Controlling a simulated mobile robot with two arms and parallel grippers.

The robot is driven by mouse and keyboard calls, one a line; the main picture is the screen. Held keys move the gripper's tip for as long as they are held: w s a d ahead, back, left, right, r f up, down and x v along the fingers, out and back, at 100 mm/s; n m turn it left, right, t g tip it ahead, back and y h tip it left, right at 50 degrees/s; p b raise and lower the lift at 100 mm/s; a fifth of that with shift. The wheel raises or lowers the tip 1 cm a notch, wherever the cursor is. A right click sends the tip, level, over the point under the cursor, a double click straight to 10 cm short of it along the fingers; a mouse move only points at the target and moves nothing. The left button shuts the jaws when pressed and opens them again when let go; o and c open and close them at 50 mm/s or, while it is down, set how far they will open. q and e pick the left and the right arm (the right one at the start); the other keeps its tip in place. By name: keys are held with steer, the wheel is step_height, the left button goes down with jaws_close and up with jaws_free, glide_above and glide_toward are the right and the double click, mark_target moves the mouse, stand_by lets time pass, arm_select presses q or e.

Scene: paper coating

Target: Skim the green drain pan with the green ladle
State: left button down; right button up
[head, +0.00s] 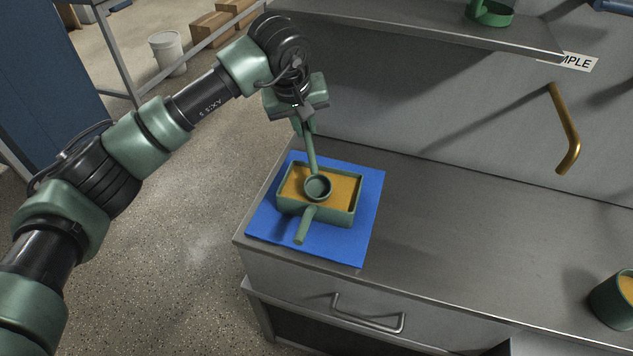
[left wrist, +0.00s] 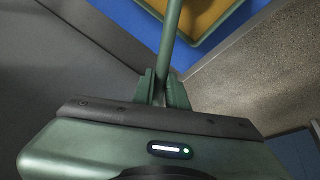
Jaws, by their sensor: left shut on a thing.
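The green drain pan (head: 283,208) sits on a blue mat at the left end of the metal counter. It holds orange-brown liquid, and its handle points toward the counter's front edge. My left gripper (head: 305,130) is above and behind the pan, shut on the handle of the green ladle (head: 318,187). The ladle slants down, with its round bowl over the middle of the pan. I cannot tell whether the bowl touches the liquid. In the left wrist view the ladle handle (left wrist: 170,40) rises from between the fingers (left wrist: 163,88), with a pan corner beyond. My right gripper is not in view.
The blue mat (head: 262,222) lies near the counter's left edge, with open floor beyond. A green cup (head: 607,300) of orange liquid stands at the far right. A shelf (head: 420,22) hangs behind, and a brass hook-shaped pipe (head: 568,135) is on the wall. The middle counter (head: 470,220) is clear.

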arm_select(q)
steer(key=shift+f, duration=0.4)
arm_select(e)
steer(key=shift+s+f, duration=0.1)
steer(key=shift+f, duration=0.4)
arm_select(q)
steer(key=shift+w+d+r+p, duration=0.15)
steer(key=shift+r+p, duration=0.35)
steer(key=shift+r, duration=0.25)
steer(key=shift+d+r+p, duration=0.2)
steer(key=shift+r+p, duration=0.25)
steer(key=shift+r, duration=0.3)
steer(key=shift+w+d+r+p, duration=0.15)
steer(key=shift+r+p, duration=0.35)
steer(key=shift+r, duration=0.25)
steer(key=shift+s+r+p, duration=0.1)
steer(key=shift+r+p, duration=0.55)
steer(key=shift+r, duration=0.5)
steer(key=shift+r+p, duration=0.3)
steer(key=shift+r, duration=0.4)
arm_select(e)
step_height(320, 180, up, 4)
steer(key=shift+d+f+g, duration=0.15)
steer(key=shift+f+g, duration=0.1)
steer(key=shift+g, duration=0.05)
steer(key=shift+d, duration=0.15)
